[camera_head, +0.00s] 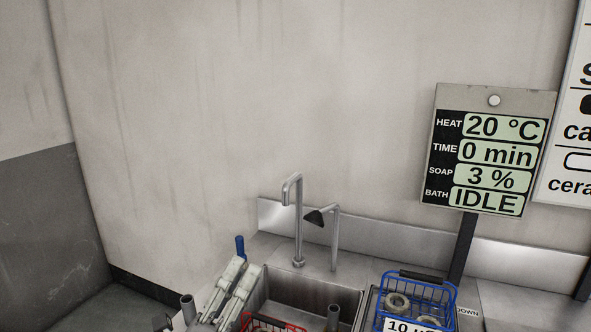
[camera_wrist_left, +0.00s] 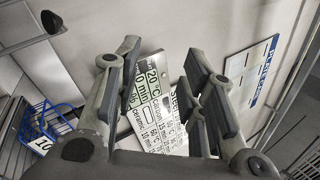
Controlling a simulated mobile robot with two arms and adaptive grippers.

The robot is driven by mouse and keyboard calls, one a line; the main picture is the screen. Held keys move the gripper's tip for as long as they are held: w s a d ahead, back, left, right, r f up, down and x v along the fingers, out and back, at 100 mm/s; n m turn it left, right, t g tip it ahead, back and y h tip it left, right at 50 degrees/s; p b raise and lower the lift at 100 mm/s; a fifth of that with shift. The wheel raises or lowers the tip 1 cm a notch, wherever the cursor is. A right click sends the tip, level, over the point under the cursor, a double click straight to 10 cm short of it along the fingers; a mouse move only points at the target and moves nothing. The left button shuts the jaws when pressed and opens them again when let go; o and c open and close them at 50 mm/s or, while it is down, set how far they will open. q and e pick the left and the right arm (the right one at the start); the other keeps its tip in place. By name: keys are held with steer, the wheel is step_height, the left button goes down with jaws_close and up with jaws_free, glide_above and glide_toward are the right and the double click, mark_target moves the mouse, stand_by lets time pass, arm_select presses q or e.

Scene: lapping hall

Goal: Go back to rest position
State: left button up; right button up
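My left gripper (camera_head: 240,277) is at the bottom of the head view, in front of the left end of the sink. Its two pale fingers show side by side. In the left wrist view my left gripper (camera_wrist_left: 163,62) has its fingers well apart, with nothing between them. Only the display and sign panel show behind the gap. My right gripper is not in view.
A steel sink (camera_head: 312,292) with a tap (camera_head: 298,225) stands against the wall. A blue wire basket (camera_head: 447,296) holding rings stands right of it, and a red basket (camera_head: 268,322) shows at the bottom edge. A display (camera_head: 486,155) reads IDLE.

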arm_select(q)
steer(key=a+f+n+g+y, duration=0.3)
steer(key=a+f+n+y, duration=0.85)
steer(key=n, duration=0.45)
steer(key=s+a+f+n+g, duration=0.3)
steer(key=s+f+n+g, duration=0.2)
steer(key=f, duration=0.5)
steer(key=s+d+f+n+g+h, duration=0.1)
steer(key=s+f+n+g, duration=0.1)
steer(key=s+f+g, duration=0.55)
steer(key=s+d+f+n+g, duration=0.25)
steer(key=s+f, duration=0.25)
steer(key=s, duration=0.5)
step_height(320, 180, down, 29)
steer(key=s+b, duration=0.3)
steer(key=b, duration=0.1)
steer(key=s+a+f+g+b, duration=0.1)
steer(key=s+f+b, duration=0.1)
steer(key=s+f, duration=0.6)
steer(key=s+a+f+g+b, duration=0.1)
steer(key=s+a+f, duration=0.1)
steer(key=s+f, duration=0.6)
step_height(320, 180, down, 5)
steer(key=shift+s+a+b, duration=0.25)
steer(key=shift+s+b, duration=0.1)
steer(key=shift+s, duration=0.05)
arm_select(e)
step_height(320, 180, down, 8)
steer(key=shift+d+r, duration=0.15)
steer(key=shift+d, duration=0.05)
